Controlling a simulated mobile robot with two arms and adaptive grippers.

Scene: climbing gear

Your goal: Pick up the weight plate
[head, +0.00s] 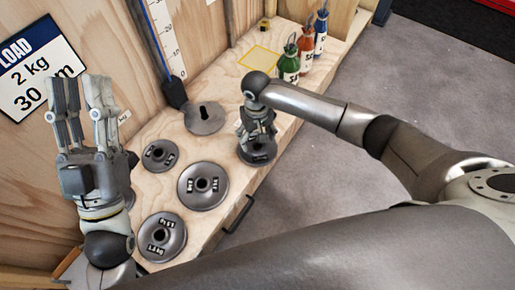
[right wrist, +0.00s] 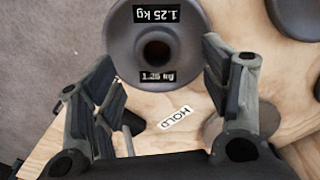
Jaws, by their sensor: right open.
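A dark grey round plate (head: 257,157) stands on the wooden bench under my right gripper (head: 258,138). In the right wrist view the plate (right wrist: 122,38) shows a centre hole and "1.25 kg" labels. It lies ahead of my right gripper (right wrist: 158,62), whose fingers are spread, one toward each side of it. I cannot tell whether they touch it. In the head view, the right gripper partly hides the plate. My left gripper (head: 86,88) is open and empty, fingers up, in front of the wooden wall.
Other round plates lie on the bench: a small one (head: 160,156), a large one (head: 203,186) and a near one (head: 162,237). A slotted disc (head: 205,119) is behind. Green (head: 289,62), red (head: 306,50) and blue (head: 321,32) bottles stand at the back.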

